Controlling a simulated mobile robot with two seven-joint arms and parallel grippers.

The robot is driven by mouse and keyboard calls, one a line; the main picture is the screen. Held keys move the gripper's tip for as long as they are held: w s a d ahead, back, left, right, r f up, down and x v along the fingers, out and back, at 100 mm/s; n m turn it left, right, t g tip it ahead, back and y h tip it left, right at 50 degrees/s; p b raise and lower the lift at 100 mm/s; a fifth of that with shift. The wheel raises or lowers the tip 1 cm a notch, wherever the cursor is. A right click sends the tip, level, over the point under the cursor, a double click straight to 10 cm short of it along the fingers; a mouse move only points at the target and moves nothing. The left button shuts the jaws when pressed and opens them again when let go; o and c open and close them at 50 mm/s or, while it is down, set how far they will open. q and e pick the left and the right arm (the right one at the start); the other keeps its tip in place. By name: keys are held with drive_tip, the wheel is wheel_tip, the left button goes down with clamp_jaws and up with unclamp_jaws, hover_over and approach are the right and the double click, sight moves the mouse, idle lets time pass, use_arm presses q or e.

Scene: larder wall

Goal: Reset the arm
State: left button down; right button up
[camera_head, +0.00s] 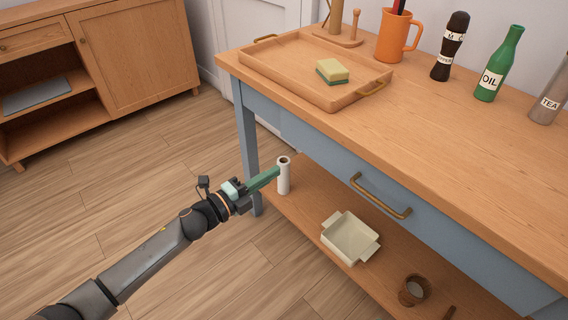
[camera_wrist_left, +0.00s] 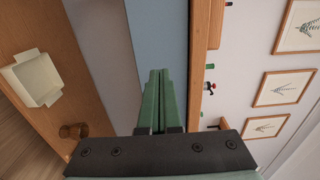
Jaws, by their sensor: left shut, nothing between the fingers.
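My left gripper (camera_head: 268,176) reaches in from the left in the head view, in front of the blue-framed table and below its top. Its green fingers are together with nothing between them; they also show shut in the left wrist view (camera_wrist_left: 157,82). In the head view the fingertips appear close to a white cylinder (camera_head: 284,177) on the lower shelf; I cannot tell whether they touch it. My right gripper is not in view.
The lower shelf (camera_head: 305,207) also holds a cream square dish (camera_head: 350,238) and a brown pot (camera_head: 412,290). The tabletop (camera_head: 440,130) overhangs, with a brass drawer handle (camera_head: 380,196) at its front. A wooden tray (camera_head: 285,82) bears a sponge (camera_head: 332,71). Floor (camera_head: 130,170) at left is clear.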

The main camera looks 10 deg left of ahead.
use_arm(q)
drive_tip(key=shift+s+a, duration=0.3)
drive_tip(key=shift+s, duration=0.15)
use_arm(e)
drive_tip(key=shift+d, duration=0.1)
use_arm(q)
drive_tip(key=s+f+n+g+y, duration=0.25)
drive_tip(key=s+f+n, duration=0.25)
drive_tip(key=s+n, duration=0.35)
drive_tip(key=s+f+n+g+y, duration=0.1)
drive_tip(key=s+f+n+y, duration=0.2)
drive_tip(key=s+f+n, duration=0.5)
drive_tip(key=s+f+n+g+y, duration=0.2)
drive_tip(key=s+f+n, duration=0.1)
drive_tip(key=s+n, duration=0.5)
drive_tip(key=s+a+r+y+p, duration=0.1)
drive_tip(key=s+a+r+p, duration=0.1)
drive_tip(key=r+p, duration=0.9)
drive_tip(key=a+m+p, duration=0.1)
drive_tip(key=p, duration=0.3)
drive_tip(key=shift+r+t, duration=0.25)
drive_tip(key=shift+t, duration=0.1)
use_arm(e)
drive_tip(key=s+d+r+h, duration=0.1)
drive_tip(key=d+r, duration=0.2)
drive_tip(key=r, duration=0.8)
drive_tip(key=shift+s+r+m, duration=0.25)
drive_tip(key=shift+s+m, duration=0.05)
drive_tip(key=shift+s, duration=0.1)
